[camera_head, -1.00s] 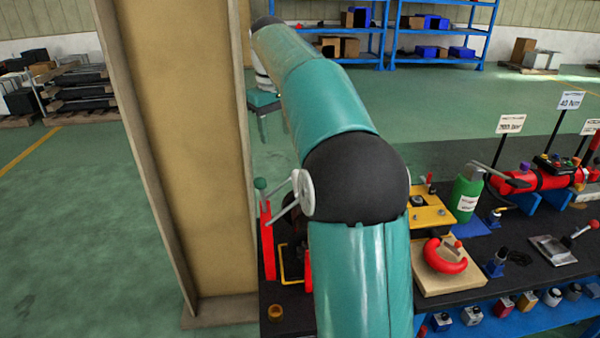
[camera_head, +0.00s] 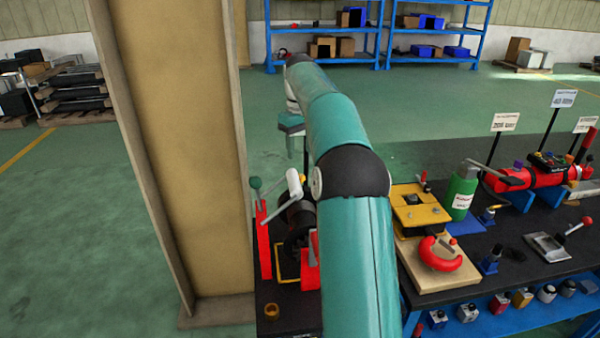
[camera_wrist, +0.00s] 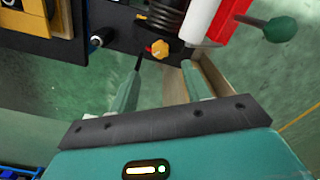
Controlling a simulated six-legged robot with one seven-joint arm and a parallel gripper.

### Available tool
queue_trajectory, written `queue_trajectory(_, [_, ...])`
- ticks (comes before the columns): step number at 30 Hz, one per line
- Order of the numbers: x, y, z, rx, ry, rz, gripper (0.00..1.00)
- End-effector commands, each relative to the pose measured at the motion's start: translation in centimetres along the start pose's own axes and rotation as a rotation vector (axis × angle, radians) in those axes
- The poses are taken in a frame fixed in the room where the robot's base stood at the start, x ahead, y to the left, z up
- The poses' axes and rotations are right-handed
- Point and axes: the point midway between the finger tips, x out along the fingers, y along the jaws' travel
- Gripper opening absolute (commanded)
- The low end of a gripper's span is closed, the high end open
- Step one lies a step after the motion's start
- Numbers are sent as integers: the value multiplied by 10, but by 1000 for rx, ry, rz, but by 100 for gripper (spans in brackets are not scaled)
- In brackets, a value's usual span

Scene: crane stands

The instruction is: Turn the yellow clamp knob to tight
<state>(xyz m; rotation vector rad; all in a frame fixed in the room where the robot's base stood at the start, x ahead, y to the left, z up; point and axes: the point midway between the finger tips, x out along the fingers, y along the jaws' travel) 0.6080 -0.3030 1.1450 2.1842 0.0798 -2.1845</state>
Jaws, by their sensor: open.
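The yellow clamp knob (camera_wrist: 159,48) shows in the wrist view, a small lobed knob by the dark edge of the bench, below a black ribbed drum (camera_wrist: 166,14). My gripper (camera_wrist: 164,63) is open and empty. In the wrist picture its two fingers point toward the knob, which appears between and just past the tips, apparently untouched. In the head view my gripper (camera_head: 291,140) hangs beyond the far end of the bench, behind the red-framed winch (camera_head: 298,222).
A white handle (camera_wrist: 203,18) and a green-knobbed lever (camera_wrist: 279,29) stand right of the knob in the wrist view. A tan pillar (camera_head: 185,150) rises left of the bench (camera_head: 480,270) in the head view. Open green floor lies beyond the bench.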

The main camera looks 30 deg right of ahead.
Motion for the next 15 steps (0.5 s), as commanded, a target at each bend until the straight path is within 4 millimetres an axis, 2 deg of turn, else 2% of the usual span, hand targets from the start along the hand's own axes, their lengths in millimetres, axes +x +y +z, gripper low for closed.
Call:
queue_trajectory(3, [24,0,1,-1,-3,-2,48])
queue_trajectory(9, [61,0,1,1,-2,-2,48])
queue_trajectory(15, [82,0,0,0,0,0,48])
